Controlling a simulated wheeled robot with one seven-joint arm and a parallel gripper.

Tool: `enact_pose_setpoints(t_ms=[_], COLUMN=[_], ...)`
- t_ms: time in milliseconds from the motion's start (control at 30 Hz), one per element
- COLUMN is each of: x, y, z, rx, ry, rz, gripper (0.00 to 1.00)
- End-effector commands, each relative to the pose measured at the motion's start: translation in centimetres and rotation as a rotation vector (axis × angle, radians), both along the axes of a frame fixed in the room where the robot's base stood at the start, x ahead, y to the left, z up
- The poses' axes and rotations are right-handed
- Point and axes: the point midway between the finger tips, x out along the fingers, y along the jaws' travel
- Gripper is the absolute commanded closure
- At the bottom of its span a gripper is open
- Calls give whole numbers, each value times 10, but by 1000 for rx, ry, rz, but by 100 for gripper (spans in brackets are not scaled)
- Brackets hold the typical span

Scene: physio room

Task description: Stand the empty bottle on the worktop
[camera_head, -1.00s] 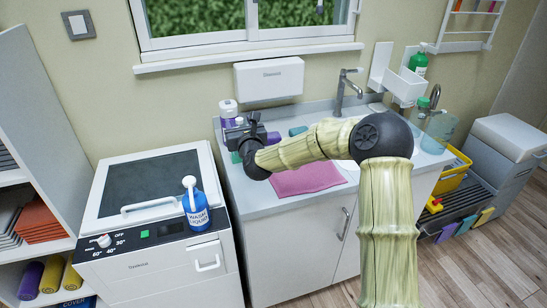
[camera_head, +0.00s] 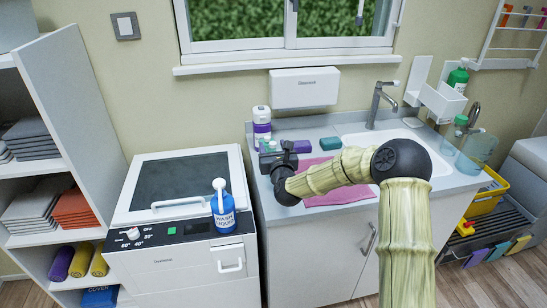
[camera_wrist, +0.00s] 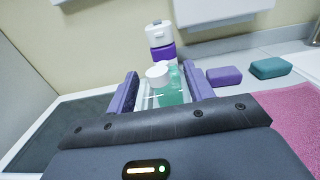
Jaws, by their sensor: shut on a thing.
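My gripper (camera_wrist: 163,88) is shut on a small bottle (camera_wrist: 168,97) with a white cap and a clear, greenish body, seen between the purple-lined fingers in the wrist view. In the head view my gripper (camera_head: 277,157) is at the left end of the grey worktop (camera_head: 282,208), and the held bottle is mostly hidden there. I cannot tell whether its base touches the worktop. A second clear shape shows beside its cap, too small to make out. A purple-and-white bottle (camera_head: 262,124) stands behind by the wall; it also shows in the wrist view (camera_wrist: 160,42).
A purple block (camera_head: 302,147) and a teal block (camera_head: 331,143) lie behind a pink towel (camera_head: 322,190). The sink and tap (camera_head: 376,105) are to the right. A white machine (camera_head: 185,262) with a blue wash liquid bottle (camera_head: 222,208) stands left. A dispenser (camera_head: 305,88) hangs above.

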Motion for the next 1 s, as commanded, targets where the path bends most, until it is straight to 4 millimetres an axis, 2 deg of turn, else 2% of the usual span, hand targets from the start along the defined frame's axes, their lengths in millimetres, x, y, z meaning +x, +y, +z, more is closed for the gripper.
enact_pose_setpoints(t_ms=[67, 333, 733, 767, 800, 867, 1000], x=[0, 0, 0, 0, 0, 0, 0], y=[0, 1, 0, 0, 0, 0, 0], z=[-3, -36, -41, -40, -39, -39, -39], rx=[0, 0, 0, 0, 0, 0, 0], ry=[1, 1, 0, 0, 0, 0, 0], rz=[0, 1, 0, 1, 1, 1, 1], gripper=[81, 81, 81, 44, 36, 26, 26])
